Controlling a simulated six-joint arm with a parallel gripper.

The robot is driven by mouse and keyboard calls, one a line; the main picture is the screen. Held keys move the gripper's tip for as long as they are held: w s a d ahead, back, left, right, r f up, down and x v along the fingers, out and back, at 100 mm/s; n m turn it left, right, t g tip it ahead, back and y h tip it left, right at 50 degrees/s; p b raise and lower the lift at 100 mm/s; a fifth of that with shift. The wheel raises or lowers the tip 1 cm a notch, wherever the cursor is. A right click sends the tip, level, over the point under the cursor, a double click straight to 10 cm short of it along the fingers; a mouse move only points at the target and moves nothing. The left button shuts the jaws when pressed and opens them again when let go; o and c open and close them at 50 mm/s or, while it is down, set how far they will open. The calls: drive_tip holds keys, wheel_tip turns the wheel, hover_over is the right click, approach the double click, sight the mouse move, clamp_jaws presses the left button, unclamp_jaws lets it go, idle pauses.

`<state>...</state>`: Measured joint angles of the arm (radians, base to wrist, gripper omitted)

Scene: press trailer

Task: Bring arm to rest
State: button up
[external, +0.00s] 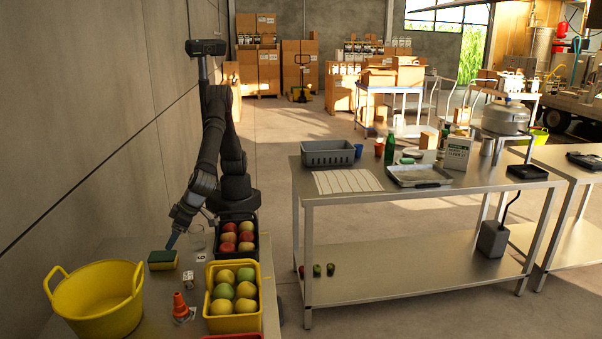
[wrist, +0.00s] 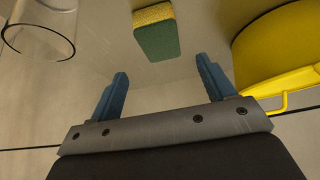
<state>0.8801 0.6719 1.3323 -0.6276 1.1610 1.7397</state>
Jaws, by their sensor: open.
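My gripper (external: 172,240) hangs over the near table (external: 150,310) at the left, by the wall, pointing down. In the wrist view its two blue fingers (wrist: 165,92) are spread apart with nothing between them. A green and yellow sponge (external: 162,260) lies on the table just beyond the fingertips; it also shows in the wrist view (wrist: 156,38). The fingers look apart from the sponge. My arm is bent, with its elbow raised high.
A steel table (external: 420,200) with kitchenware stands at the right.

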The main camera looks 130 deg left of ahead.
drive_tip(key=x, duration=1)
drive_tip(key=shift+f, duration=0.2)
wheel_tip(320, 180, up, 4)
drive_tip(key=shift+r, duration=0.1)
drive_tip(key=s+a+r, duration=0.1)
drive_tip(key=s+r, duration=0.6)
drive_tip(key=s, duration=0.4)
wheel_tip(320, 180, up, 6)
drive_tip(key=n+t+h, duration=0.2)
drive_tip(key=n+t, duration=0.1)
drive_tip(key=n, duration=0.3)
hover_over(164, 255)
drive_tip(key=w+a, duration=0.6)
drive_tip(key=w, duration=0.6)
drive_tip(key=w+a+n+t, duration=0.1)
drive_tip(key=w+a+n, duration=0.1)
drive_tip(key=w+a, duration=0.5)
drive_tip(key=w+a+n+t, duration=0.1)
drive_tip(key=w+a+n, duration=0.2)
drive_tip(key=w+a, duration=0.3)
drive_tip(key=w, duration=0.5)
drive_tip(key=shift+w+a+t, duration=0.2)
drive_tip(key=shift+a+t, duration=0.15)
drive_tip(key=shift+t, duration=0.05)
drive_tip(key=shift+f, duration=0.1)
